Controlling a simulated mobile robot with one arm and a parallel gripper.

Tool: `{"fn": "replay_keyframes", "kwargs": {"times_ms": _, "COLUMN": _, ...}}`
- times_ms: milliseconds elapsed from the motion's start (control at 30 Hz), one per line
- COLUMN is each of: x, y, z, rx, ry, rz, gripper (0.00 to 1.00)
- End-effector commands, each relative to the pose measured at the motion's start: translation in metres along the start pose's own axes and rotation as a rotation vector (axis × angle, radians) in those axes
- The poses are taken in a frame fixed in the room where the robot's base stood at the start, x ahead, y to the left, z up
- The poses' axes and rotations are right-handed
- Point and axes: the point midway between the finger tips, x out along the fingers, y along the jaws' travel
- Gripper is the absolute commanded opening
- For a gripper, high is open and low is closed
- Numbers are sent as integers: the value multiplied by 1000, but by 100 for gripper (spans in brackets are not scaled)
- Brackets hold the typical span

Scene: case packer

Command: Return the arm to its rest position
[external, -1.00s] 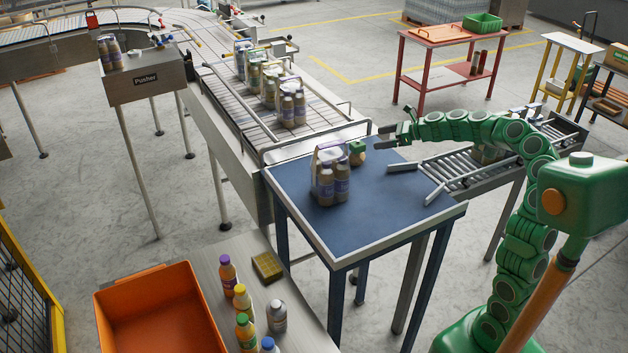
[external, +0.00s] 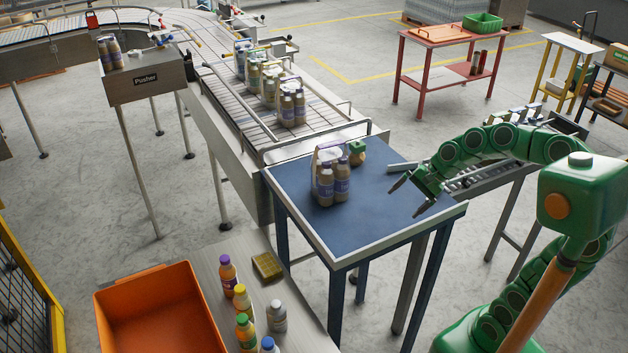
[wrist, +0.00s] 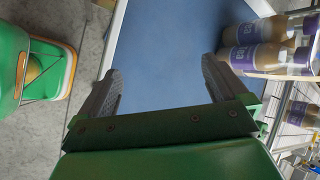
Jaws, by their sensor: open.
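My green arm reaches in from the right in the external view. My gripper (external: 402,198) is open and empty above the right part of the blue table (external: 370,222). In the wrist view its two grey fingers (wrist: 160,88) stand wide apart with only the blue tabletop between them. A pack of brown bottles with purple labels (external: 330,182) stands upright on the table, left of my gripper and apart from it. The pack also shows at the upper right of the wrist view (wrist: 258,55).
A small green-topped item (external: 357,153) stands behind the pack. The conveyor (external: 262,125) with more bottle packs adjoins the table's far side. A roller conveyor (external: 480,178) lies behind my arm. An orange bin (external: 160,320) and several bottles are at the front left.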

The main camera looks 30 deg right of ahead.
Motion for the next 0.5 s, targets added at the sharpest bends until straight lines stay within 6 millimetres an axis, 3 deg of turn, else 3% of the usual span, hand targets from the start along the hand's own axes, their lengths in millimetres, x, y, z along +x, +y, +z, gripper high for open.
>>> {"fn": "replay_keyframes", "kwargs": {"times_ms": 267, "x": -4, "y": 88, "z": 20, "rx": -301, "ry": 80, "rz": 196, "gripper": 100}}
{"fn": "replay_keyframes", "kwargs": {"times_ms": 500, "x": -15, "y": 198, "z": 7, "rx": -649, "ry": 52, "rz": 517, "gripper": 100}}
